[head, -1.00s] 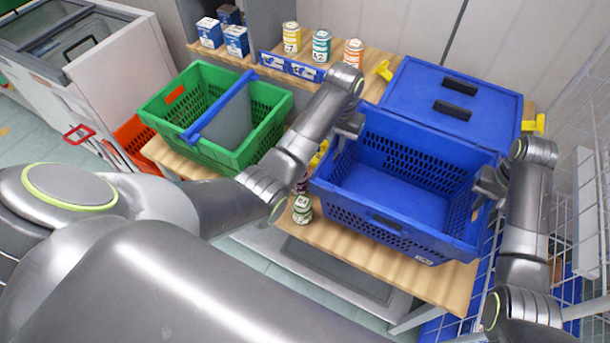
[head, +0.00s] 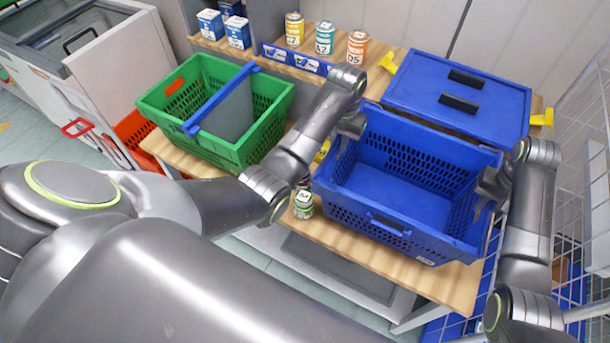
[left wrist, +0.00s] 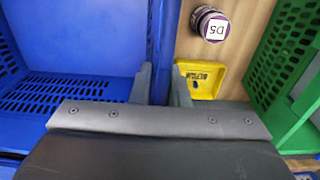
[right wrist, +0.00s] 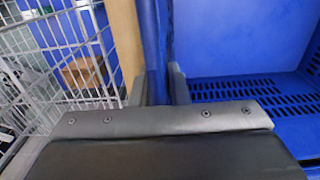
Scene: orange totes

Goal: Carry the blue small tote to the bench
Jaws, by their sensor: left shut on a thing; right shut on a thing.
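The blue small tote (head: 400,238) is empty and sits over the wooden bench (head: 345,243); I cannot tell whether its base touches the wood. My left gripper (head: 350,128) is shut on its left wall, and that wall stands between the fingers in the left wrist view (left wrist: 163,75). My right gripper (head: 488,188) is shut on its right wall, which shows between the fingers in the right wrist view (right wrist: 156,75). The tote looks about level.
A blue lidded box (head: 458,95) stands right behind the tote. A green tote (head: 205,140) with a grey divider is at the left. A small can (head: 303,205) stands by the tote's left front corner. Several cans (head: 325,40) stand at the back. A wire cage (head: 572,210) is close on the right.

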